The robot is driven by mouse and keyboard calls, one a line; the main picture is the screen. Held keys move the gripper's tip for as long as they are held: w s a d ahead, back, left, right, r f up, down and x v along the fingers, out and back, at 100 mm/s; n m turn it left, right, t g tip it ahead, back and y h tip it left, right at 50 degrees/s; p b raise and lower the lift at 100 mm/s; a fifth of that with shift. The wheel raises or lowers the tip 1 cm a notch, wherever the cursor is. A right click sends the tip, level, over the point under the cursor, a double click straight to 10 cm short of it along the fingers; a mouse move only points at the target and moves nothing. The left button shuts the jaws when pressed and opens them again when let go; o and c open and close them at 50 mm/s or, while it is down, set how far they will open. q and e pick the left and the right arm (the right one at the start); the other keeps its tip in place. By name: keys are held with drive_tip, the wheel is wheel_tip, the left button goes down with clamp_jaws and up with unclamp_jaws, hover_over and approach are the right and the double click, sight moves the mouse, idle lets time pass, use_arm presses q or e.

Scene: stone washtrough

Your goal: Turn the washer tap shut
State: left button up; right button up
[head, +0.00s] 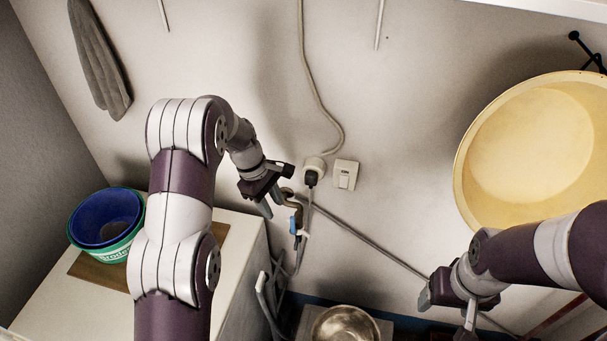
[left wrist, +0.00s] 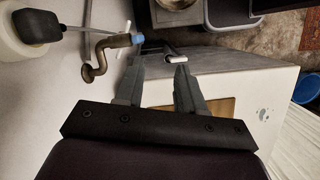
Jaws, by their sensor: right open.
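The washer tap (head: 294,207) is a brownish metal pipe on the wall with a blue part (head: 293,225) at its outer end. In the left wrist view the tap (left wrist: 100,57) curves out from the wall, left of my fingers, with its blue part (left wrist: 138,39) just beyond the left fingertip. My left gripper (head: 275,204) is open beside the tap, on its left in the head view. In the left wrist view the gripper (left wrist: 160,66) holds nothing; a dark bar with a white tip (left wrist: 178,57) shows beyond its fingertips. Contact cannot be told. My right gripper (head: 446,308) is open and empty, lower right.
A black plug sits in a wall socket (head: 314,165) above the tap, beside a switch (head: 346,174). A white cabinet (head: 240,262) bears blue and green tubs (head: 106,222). A metal bowl (head: 345,325) is below. A yellow basin (head: 530,150) hangs at right.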

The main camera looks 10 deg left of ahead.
sight(291, 217)
use_arm(q)
drive_tip(key=w+r+n+h+p, duration=0.1)
drive_tip(key=w+r+n+p, duration=0.1)
drive_tip(key=w+n, duration=0.15)
drive_tip(key=x, duration=1.1)
drive_tip(key=shift+w+f, duration=0.15)
drive_tip(key=shift+w, duration=0.15)
drive_tip(key=shift+s+d+f, duration=0.15)
drive_tip(key=shift+s+f, duration=0.25)
drive_tip(key=shift+f, duration=0.25)
drive_tip(key=shift+w+f, duration=0.1)
drive_tip(key=shift+w, duration=0.15)
drive_tip(key=c, duration=0.3)
clamp_jaws()
use_arm(e)
drive_tip(key=r, duration=0.5)
drive_tip(key=shift+s+d+r, duration=0.15)
drive_tip(key=shift+s+r, duration=0.05)
drive_tip(key=shift+s, duration=0.15)
